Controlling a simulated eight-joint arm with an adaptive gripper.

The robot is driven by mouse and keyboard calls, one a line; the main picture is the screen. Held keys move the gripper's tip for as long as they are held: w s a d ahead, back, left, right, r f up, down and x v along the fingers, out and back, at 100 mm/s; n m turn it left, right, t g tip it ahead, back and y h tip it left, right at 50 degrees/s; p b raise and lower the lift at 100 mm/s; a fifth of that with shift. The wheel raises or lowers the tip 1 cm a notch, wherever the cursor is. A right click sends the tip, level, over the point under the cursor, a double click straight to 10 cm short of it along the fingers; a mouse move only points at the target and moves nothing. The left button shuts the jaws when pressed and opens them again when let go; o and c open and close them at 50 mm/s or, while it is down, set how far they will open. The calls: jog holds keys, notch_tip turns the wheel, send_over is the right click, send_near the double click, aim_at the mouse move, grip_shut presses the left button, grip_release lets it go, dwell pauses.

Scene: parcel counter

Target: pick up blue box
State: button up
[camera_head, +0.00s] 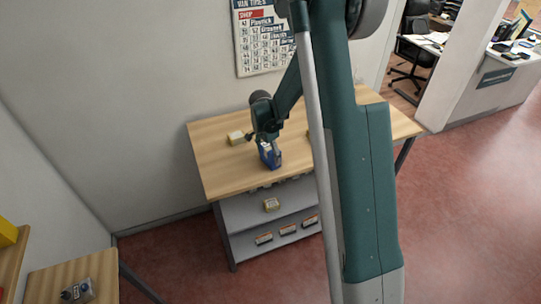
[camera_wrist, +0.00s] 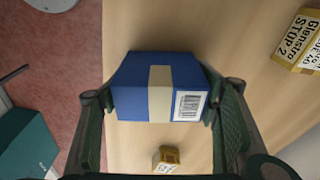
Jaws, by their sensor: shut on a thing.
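The blue box (camera_wrist: 133,90) has a beige tape band and a white barcode label and sits between the two fingers of my gripper (camera_wrist: 163,105) in the wrist view. The fingers touch it on both sides, so my gripper is shut on it. In the head view the blue box (camera_head: 270,155) is at the front part of the wooden counter top (camera_head: 225,172), below my gripper (camera_head: 267,140). I cannot tell whether its base touches the counter.
A yellowish parcel (camera_head: 236,138) lies on the counter left of my gripper. The wrist view shows a labelled parcel (camera_wrist: 300,42) at right and a small one (camera_wrist: 167,158) below. A wall stands behind.

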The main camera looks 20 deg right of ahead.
jog(key=shift+r, duration=4.95)
